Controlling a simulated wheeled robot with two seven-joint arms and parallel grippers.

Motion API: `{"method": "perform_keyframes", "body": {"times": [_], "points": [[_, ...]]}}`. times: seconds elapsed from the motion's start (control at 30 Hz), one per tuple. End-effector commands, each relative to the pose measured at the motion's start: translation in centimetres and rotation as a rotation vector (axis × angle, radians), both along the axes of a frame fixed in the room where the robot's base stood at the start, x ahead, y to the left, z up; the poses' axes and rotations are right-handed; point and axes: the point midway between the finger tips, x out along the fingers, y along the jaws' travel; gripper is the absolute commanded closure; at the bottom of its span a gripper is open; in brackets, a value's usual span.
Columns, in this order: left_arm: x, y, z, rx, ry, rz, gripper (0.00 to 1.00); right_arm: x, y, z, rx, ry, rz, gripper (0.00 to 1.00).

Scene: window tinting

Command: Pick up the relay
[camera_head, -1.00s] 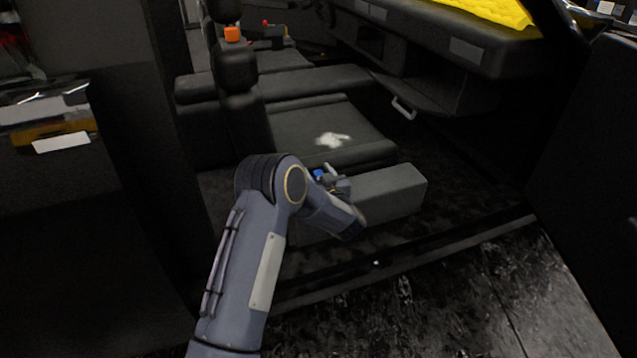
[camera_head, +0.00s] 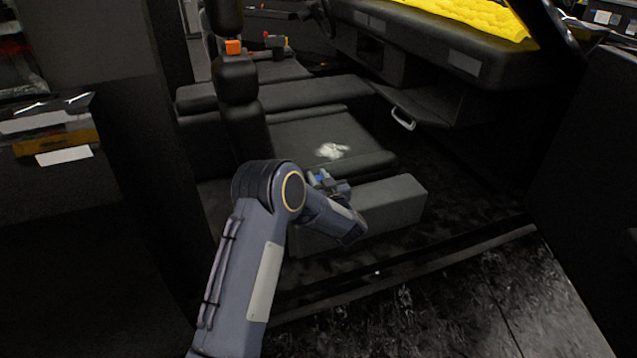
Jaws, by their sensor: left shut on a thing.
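My left gripper (camera_head: 328,183) is beyond my bent wrist, above the near edge of the front seat and next to the grey-black box-like sill block. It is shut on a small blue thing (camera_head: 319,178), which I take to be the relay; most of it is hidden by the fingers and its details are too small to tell. My right gripper is not in view.
The dark seat (camera_head: 300,140) carries a crumpled whitish thing (camera_head: 332,150). A long dark block (camera_head: 395,200) lies beside the seat along the door opening. The dashboard (camera_head: 465,60) with a yellow cover (camera_head: 470,15) is at upper right. A dark pillar stands left.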

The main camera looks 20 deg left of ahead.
Motion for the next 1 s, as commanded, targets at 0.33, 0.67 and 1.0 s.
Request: {"method": "perform_keyframes", "body": {"times": [0.33, 0.67, 1.0], "points": [[-4.8, -2.4, 7.8, -0.001, -0.003, -0.003, 0.98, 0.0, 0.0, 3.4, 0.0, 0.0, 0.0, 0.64], [-11.1, -5.4, 10.2, -0.001, -0.001, -0.001, 0.98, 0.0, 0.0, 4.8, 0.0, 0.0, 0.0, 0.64], [-12.7, -6.1, 10.8, -0.001, -0.001, 0.001, 0.98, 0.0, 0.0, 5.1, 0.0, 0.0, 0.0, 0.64]]}}
